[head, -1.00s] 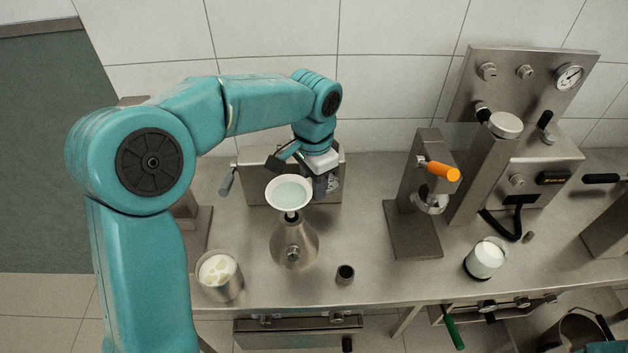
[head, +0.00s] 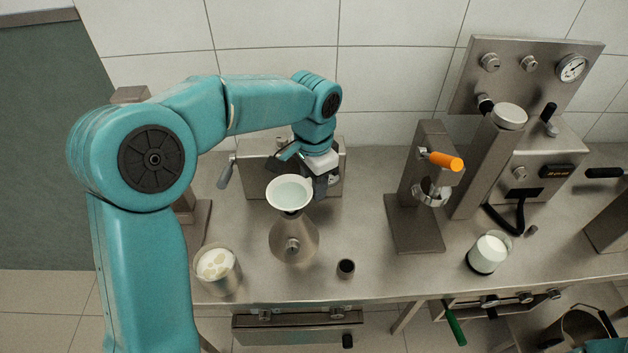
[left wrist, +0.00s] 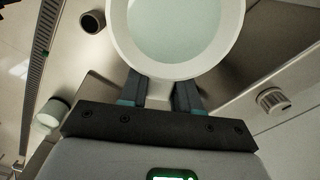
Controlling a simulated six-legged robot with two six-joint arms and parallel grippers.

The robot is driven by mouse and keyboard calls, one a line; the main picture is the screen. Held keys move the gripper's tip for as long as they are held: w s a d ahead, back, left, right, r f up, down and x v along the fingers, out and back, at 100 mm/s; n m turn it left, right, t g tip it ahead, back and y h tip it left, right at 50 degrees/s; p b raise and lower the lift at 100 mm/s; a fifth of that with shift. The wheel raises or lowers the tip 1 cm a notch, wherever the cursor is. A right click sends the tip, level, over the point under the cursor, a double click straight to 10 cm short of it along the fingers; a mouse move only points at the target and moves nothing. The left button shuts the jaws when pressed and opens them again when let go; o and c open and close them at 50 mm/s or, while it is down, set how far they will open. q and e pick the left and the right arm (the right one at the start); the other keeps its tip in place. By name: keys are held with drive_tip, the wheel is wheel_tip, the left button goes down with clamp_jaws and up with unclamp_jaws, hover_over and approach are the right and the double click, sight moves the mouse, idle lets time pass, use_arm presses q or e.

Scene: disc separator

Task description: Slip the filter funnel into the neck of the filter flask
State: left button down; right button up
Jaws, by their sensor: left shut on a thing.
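The filter funnel (head: 289,193) is a white dish with a pale green inside, upright above the filter flask (head: 294,240). The flask is a metallic cone with a side port, standing on the bench. My left gripper (head: 303,178) is shut on the funnel from its far side. In the left wrist view the funnel (left wrist: 184,72) spans the top, beyond my gripper's two fingers (left wrist: 161,94). The bowl hides the flask's mouth, so I cannot tell whether the stem is inside the neck.
A beaker with pale contents (head: 216,268) stands left of the flask, and a small dark-mouthed cup (head: 346,268) stands right. A stand with an orange handle (head: 445,161) and a white-filled glass (head: 488,254) are further right. A metal box (head: 260,180) is behind.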

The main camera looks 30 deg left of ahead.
use_arm(q)
drive_tip(key=shift+f, duration=0.2)
drive_tip(key=c, duration=0.7)
unclamp_jaws()
drive_tip(key=shift+w, duration=0.1)
drive_tip(key=shift+c, duration=0.2)
wheel_tip(320, 180, up, 20)
drive_tip(key=p, duration=0.5)
drive_tip(key=shift+r+p, duration=0.15)
drive_tip(key=shift+p, duration=0.15)
